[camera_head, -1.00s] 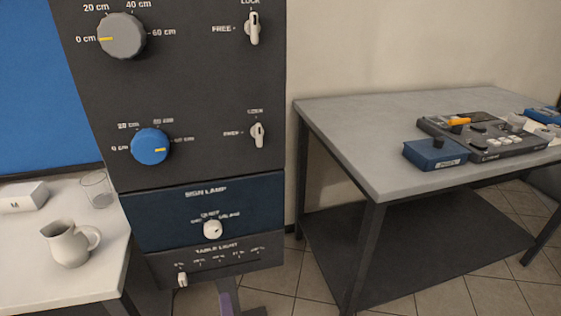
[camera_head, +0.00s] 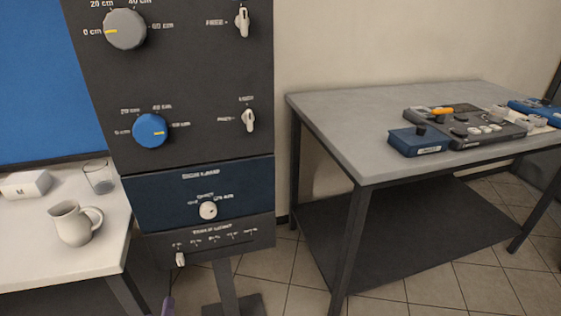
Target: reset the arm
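Neither of my grippers shows clearly in the head view. A small purple piece (camera_head: 168,305) shows at the bottom edge, and I cannot tell what it belongs to. A dark control panel (camera_head: 185,90) stands on a post in front of me. It carries a grey knob (camera_head: 125,29) with its yellow mark toward 0 cm, and a blue knob (camera_head: 150,131) with its yellow mark pointing right. Two white toggle levers, an upper one (camera_head: 242,21) and a lower one (camera_head: 249,120), sit on its right side. A white dial (camera_head: 208,210) and a slider (camera_head: 180,260) are below.
A white table (camera_head: 40,255) at left holds a cream jug (camera_head: 75,223), a clear glass (camera_head: 98,177) and a white box (camera_head: 25,185). A grey table (camera_head: 350,110) at right bears a blue box (camera_head: 418,141) and a control console (camera_head: 470,131). Tiled floor shows between them.

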